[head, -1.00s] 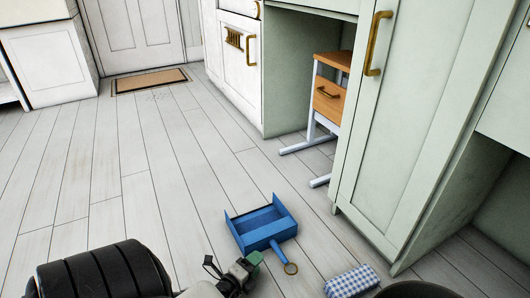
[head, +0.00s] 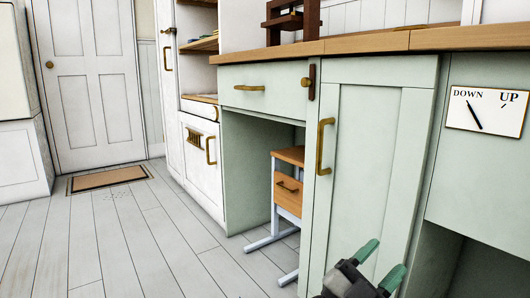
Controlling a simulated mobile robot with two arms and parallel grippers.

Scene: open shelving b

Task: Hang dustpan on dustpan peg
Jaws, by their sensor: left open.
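My left gripper (head: 379,264) shows at the bottom right in the head view, in front of the pale green cabinet door. Its two green fingertips are apart, with nothing between them. The blue dustpan is outside the view now. A dark wooden strip with a brass knob (head: 306,82) is at the right end of the drawer front; I cannot tell whether it is the dustpan peg. My right gripper is not in view.
The green cabinet (head: 375,150) with a wooden countertop (head: 380,42) fills the right. An orange-topped drawer unit (head: 289,187) stands in its open bay. A DOWN/UP sign (head: 487,110) is at right. The plank floor (head: 150,235) at left is clear up to the doormat (head: 108,178).

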